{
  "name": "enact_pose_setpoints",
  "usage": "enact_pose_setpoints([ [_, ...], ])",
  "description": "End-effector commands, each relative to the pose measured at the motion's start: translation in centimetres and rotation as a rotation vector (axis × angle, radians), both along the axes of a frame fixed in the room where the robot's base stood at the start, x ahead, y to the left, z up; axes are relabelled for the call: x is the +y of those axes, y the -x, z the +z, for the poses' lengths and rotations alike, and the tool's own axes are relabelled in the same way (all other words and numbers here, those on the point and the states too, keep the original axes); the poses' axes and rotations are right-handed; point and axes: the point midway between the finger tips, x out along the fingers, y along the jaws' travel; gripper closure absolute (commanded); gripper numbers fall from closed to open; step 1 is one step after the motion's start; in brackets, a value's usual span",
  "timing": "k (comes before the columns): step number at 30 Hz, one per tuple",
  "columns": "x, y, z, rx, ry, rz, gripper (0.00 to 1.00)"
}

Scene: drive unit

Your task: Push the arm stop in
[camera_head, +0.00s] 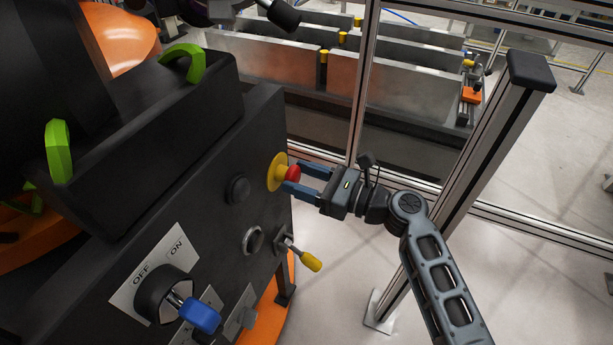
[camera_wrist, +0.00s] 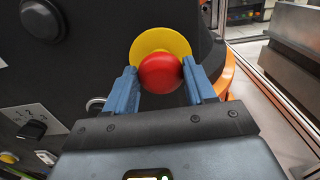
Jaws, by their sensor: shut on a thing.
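The arm stop is a red mushroom button (camera_head: 292,174) on a round yellow plate (camera_head: 277,171), on the dark front panel of the drive unit (camera_head: 215,205). In the wrist view the red button (camera_wrist: 160,73) sits in front of the yellow plate (camera_wrist: 163,42). My gripper (camera_head: 305,181) reaches it from the right. In the wrist view its blue fingers (camera_wrist: 160,88) stand on either side of the red button, shut on it. How far in the button sits cannot be told.
Below the button are a yellow-tipped lever (camera_head: 311,261), round black buttons (camera_head: 238,190) and a blue-handled ON/OFF switch (camera_head: 200,315). Green handles (camera_head: 187,61) top the unit. Pale floor lies between.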

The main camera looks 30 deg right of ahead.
Motion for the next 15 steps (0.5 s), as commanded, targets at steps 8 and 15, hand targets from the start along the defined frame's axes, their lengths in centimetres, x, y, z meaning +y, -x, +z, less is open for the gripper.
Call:
enact_pose_setpoints([
  [8, 0.15, -0.2, 0.11, -0.003, 0.001, 0.001, 0.27],
  [15, 0.11, -0.13, 0.08, -0.003, 0.0, 0.0, 0.22],
])
